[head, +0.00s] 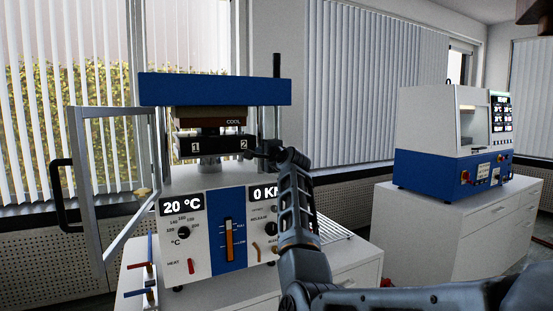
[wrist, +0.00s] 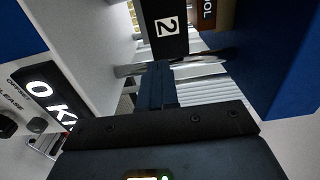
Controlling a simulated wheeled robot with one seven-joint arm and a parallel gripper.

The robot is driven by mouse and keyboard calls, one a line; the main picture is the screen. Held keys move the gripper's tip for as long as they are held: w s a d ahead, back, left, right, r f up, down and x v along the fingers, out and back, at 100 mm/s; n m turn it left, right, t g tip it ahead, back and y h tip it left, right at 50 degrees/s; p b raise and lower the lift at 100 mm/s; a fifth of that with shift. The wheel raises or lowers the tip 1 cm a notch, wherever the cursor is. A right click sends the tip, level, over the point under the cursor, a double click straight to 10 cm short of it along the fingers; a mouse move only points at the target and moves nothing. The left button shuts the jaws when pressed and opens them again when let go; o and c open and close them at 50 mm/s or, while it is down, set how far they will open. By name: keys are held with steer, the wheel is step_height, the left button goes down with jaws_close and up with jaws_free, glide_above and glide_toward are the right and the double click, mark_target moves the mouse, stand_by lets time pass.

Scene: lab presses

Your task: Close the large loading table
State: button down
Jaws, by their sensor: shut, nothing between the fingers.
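The press (head: 215,215) stands at the left with a blue top beam. A black table block (head: 220,145) marked 1 and 2 sits in its opening, under a brown plate (head: 210,120) marked COOL. I cannot tell which part is the large loading table. My gripper (head: 262,153) is shut and empty at the right end of the block, beside the 2. In the wrist view the fingers (wrist: 157,85) are together, and the black block (wrist: 165,30) is just beyond their tips. I cannot tell whether they touch it.
The press's framed door (head: 110,185) stands open at the left, with a black handle (head: 60,195). Knobs and a 0 KN display (head: 265,194) lie below my gripper. A second blue and white machine (head: 450,140) stands on a cabinet at the right.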

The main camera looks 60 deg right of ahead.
steer(key=b+v, duration=0.1)
steer(key=v, duration=0.8)
steer(key=shift+f, duration=0.15)
